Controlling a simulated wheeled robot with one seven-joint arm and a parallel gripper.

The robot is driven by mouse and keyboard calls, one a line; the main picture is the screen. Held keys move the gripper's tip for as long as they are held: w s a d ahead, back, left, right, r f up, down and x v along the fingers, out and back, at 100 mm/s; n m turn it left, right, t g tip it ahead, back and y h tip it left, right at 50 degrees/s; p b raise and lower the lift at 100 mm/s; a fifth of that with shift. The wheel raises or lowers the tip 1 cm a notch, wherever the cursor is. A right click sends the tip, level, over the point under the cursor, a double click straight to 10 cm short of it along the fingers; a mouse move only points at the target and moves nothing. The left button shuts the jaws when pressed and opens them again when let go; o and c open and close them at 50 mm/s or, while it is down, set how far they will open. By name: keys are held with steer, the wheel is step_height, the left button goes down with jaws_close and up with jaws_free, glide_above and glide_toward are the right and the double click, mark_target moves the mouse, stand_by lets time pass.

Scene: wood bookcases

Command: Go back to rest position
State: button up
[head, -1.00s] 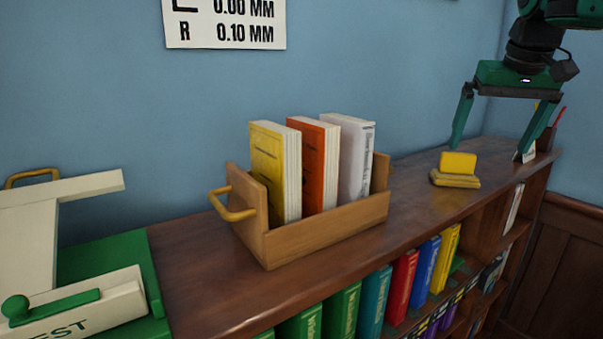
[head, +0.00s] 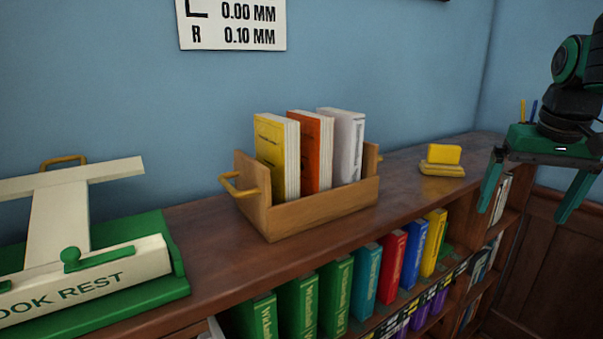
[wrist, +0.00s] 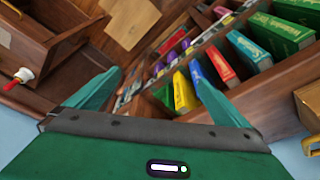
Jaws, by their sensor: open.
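My gripper (head: 528,198) is open and empty at the right of the head view, in front of the right end of the bookcase. Its two teal fingers are spread apart and point down. In the wrist view my gripper (wrist: 162,92) shows its open fingers, with shelved books and the wooden floor beyond and nothing between the fingers.
A wooden box (head: 315,212) with yellow, orange and white books stands on the bookcase top (head: 215,225). A yellow block on a base (head: 443,160) sits to its right. A green and cream book rest (head: 160,262) is at left. Colored books (head: 390,265) fill the shelf below.

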steer(key=s+f+m+g+y, duration=0.1)
steer(key=s+f+m+g, duration=0.1)
steer(key=s+f, duration=1.7)
steer(key=shift+s+a+m+g, duration=0.2)
steer(key=shift+s+m+g, duration=0.1)
steer(key=shift+s, duration=0.3)
steer(key=shift+w+f, duration=0.3)
steer(key=shift+w, duration=0.3)
